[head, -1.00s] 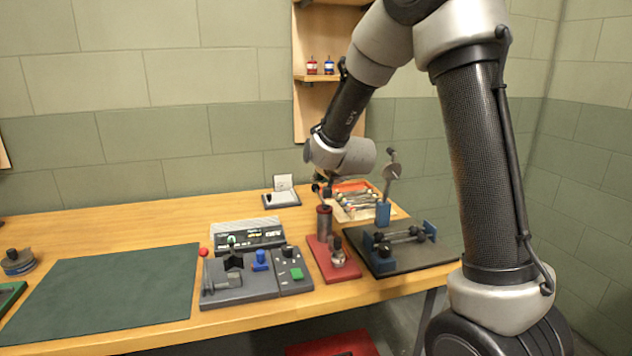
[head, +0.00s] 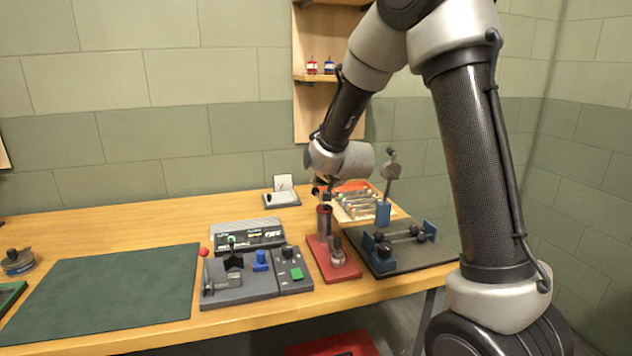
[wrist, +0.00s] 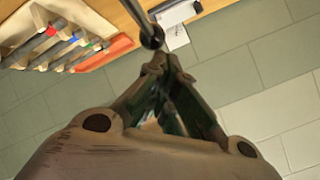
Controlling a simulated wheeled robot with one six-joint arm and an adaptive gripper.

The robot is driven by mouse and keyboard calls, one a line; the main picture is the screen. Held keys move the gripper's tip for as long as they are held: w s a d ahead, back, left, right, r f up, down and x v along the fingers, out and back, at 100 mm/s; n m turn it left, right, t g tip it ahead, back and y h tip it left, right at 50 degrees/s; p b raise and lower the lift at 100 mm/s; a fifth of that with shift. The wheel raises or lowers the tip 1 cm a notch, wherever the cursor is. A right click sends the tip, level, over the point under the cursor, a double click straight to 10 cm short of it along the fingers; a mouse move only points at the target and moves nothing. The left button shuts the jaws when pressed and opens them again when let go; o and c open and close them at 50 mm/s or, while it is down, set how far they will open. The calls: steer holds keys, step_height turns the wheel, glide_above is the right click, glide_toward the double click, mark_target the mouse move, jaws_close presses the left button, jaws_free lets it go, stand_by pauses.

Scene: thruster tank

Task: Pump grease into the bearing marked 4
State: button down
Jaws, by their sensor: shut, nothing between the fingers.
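The grease pump is an upright dark red-topped cylinder (head: 324,222) on a red base (head: 318,262). A shorter metal fitting with a dark top (head: 337,248) stands on the same base. My gripper (wrist: 160,66) is shut and empty, pointing down above the pump; in the head view it is small and partly hidden by my wrist. In the wrist view a dark round knob (wrist: 152,39) on a thin rod is right by my fingertips; I cannot tell whether they touch. No mark 4 is legible on any bearing.
Behind is a tray of tools (head: 349,212). On the left are a grey fixture (head: 240,290), a display unit (head: 262,235) and a clear green mat (head: 105,285).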

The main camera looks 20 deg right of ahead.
steer(key=shift+w+f, duration=0.2)
steer(key=shift+f, duration=0.6)
stand_by(0.7)
steer(key=shift+r, duration=0.1)
stand_by(0.4)
steer(key=shift+s+r, duration=0.25)
steer(key=shift+r, duration=0.6)
steer(key=shift+s+r, duration=0.2)
steer(key=shift+r, duration=0.7)
steer(key=shift+s+r, duration=0.25)
steer(key=shift+r, duration=0.6)
steer(key=shift+r, duration=0.1)
steer(key=r, duration=0.2)
steer(key=s+r, duration=0.1)
steer(key=r, duration=0.1)
steer(key=shift+s+r, duration=0.15)
steer(key=shift+r, duration=0.15)
